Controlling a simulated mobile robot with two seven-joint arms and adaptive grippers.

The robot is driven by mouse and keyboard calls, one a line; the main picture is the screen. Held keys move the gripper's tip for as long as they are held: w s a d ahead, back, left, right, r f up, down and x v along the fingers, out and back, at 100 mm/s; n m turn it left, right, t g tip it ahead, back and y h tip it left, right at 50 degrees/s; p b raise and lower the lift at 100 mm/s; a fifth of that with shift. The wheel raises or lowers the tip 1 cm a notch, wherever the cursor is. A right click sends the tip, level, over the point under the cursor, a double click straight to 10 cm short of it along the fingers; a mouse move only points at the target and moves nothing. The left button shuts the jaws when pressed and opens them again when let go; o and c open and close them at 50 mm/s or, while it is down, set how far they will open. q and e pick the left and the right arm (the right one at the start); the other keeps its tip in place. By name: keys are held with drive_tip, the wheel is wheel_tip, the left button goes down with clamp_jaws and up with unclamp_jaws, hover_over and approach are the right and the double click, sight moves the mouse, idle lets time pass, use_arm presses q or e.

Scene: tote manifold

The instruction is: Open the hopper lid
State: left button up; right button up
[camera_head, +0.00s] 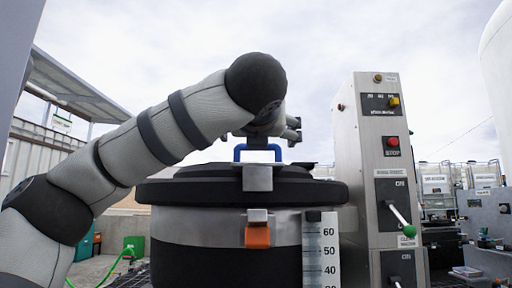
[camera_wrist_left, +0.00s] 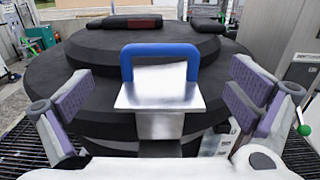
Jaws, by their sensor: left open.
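The hopper lid (camera_head: 200,192) is a wide black disc lying flat on the dark hopper body (camera_head: 190,262). Its blue handle (camera_head: 257,149) stands above a metal bracket (camera_head: 257,178) at the front. In the left wrist view the blue handle (camera_wrist_left: 160,55) and metal plate (camera_wrist_left: 160,90) are centred between the fingers. My left gripper (camera_wrist_left: 160,115) is open, one finger on each side, apart from the handle. In the head view my left arm hides most of the gripper (camera_head: 280,132). An orange latch (camera_head: 257,236) hangs below the lid rim. My right gripper is out of view.
A metal control panel (camera_head: 380,160) with buttons and green-knobbed levers stands close on the right of the hopper. A level scale (camera_head: 320,250) is on the hopper front. A grated floor (camera_wrist_left: 25,135) shows beside the hopper. Open sky is above.

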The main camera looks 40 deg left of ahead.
use_arm(q)
drive_tip(key=x, duration=0.9)
drive_tip(key=shift+a, duration=0.1)
drive_tip(key=c, duration=1.4)
drive_tip(key=d+r+m, duration=0.1)
drive_tip(key=r, duration=0.1)
drive_tip(key=w+d+r+m, duration=0.1)
drive_tip(key=r+m, duration=0.1)
drive_tip(key=w+d+r+m, duration=0.1)
drive_tip(key=r, duration=0.2)
drive_tip(key=shift+w+r+m, duration=0.1)
drive_tip(key=shift+w+m, duration=0.05)
drive_tip(key=shift+m, duration=0.15)
drive_tip(key=shift+w+d+r+m, duration=0.3)
drive_tip(key=shift+r+m, duration=0.3)
drive_tip(key=o, duration=1.4)
drive_tip(key=v, duration=1.2)
